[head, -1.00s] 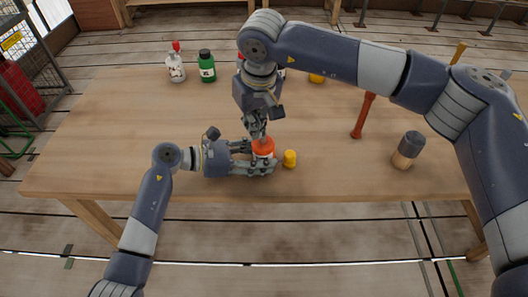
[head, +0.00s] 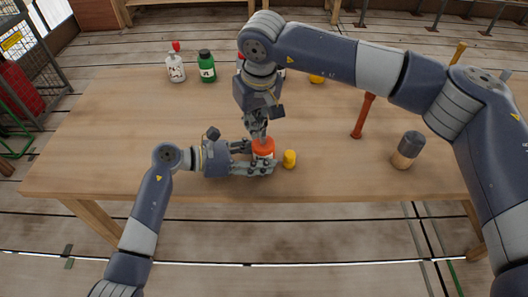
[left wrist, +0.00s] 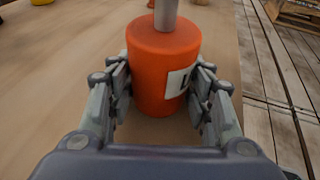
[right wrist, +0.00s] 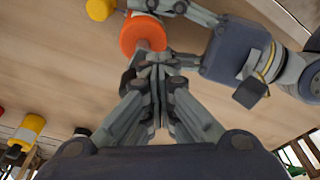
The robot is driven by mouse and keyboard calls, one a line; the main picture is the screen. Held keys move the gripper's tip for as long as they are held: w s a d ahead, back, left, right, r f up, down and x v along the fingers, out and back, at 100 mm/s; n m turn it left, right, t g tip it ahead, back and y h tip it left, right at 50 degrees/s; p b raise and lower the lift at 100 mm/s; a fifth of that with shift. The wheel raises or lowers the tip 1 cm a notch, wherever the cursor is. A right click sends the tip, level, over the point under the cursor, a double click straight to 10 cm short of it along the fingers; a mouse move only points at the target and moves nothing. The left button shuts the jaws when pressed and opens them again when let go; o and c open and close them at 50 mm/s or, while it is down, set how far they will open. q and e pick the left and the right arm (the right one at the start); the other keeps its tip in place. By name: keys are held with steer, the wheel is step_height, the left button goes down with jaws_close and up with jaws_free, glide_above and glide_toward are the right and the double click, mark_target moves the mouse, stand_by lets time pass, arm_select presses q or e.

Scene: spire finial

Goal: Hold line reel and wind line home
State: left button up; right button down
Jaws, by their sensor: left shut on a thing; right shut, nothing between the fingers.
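An orange cylinder with a white label (head: 264,146), which looks like the line reel, stands upright near the front middle of the table. My left gripper (head: 266,160) is shut around its sides from the left; the left wrist view shows the orange body (left wrist: 162,65) between both fingers. A grey rod-like piece rises at its top there; I cannot tell whether it is a shaft or my other gripper's tip. My right gripper (head: 258,134) points down just above the reel's top, its fingers shut and empty. In the right wrist view its fingertips (right wrist: 155,62) are beside the orange top (right wrist: 142,36). No line is discernible.
A small yellow cylinder (head: 289,159) stands just right of the reel. A white bottle (head: 176,69) and a green bottle (head: 207,67) stand at the back left. The left tabletop is clear.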

steer(key=shift+w+d+f, duration=0.1)
steer(key=shift+w+f, duration=0.05)
steer(key=shift+w, duration=0.25)
steer(key=shift+s, duration=0.1)
steer(key=shift+s+a, duration=0.25)
steer(key=w+v, duration=0.1)
steer(key=v, duration=0.6)
steer(key=shift+w+a, duration=0.2)
steer(key=shift+a, duration=0.2)
stand_by(0.3)
arm_select(q)
steer(key=o, duration=0.9)
